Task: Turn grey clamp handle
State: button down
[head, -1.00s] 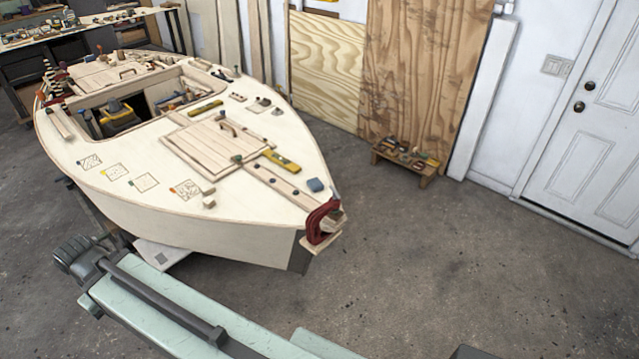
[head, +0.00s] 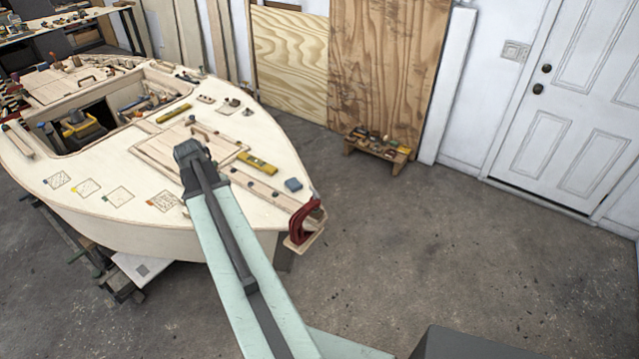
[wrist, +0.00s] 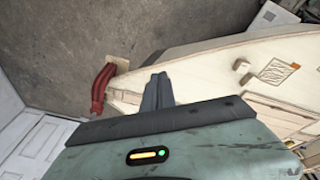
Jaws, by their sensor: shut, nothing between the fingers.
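A red clamp (head: 303,222) is fixed at the pointed bow of the boat, near a small wooden block. It also shows in the wrist view (wrist: 102,88), left of my gripper. My gripper (wrist: 158,82) shows as dark fingers in the middle of the wrist view. They are shut and empty, apart from the clamp, with the pale hull just behind and to the right. I cannot pick out the fingers in the head view, where my arm crosses in front of the deck.
A low tool stool (head: 378,147) stands by the wall. The floor (head: 480,260) right of the bow is clear. A white door (head: 570,110) is at right.

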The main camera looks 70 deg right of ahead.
jog(key=s+d+r+m+g+p, duration=0.1)
jog(key=s+d+r+m, duration=0.15)
jog(key=s+d, duration=0.5)
jog(key=s+d+r+m+p, duration=0.1)
jog(key=s+d+m, duration=0.3)
jog(key=s+d, duration=0.3)
jog(key=m+g, duration=0.1)
jog(key=m, duration=0.3)
send_over(315, 194)
jog(key=s+d, duration=0.1)
jog(key=s, duration=0.1)
jog(key=d+b+x, duration=0.1)
jog(key=b+x, duration=1)
jog(key=shift+h, duration=0.4)
jog(key=w+a, duration=0.1)
jog(key=w+a+r+p, duration=0.1)
jog(key=a, duration=0.1)
jog(key=shift+w+a, duration=0.15)
jog(key=shift+a, duration=0.15)
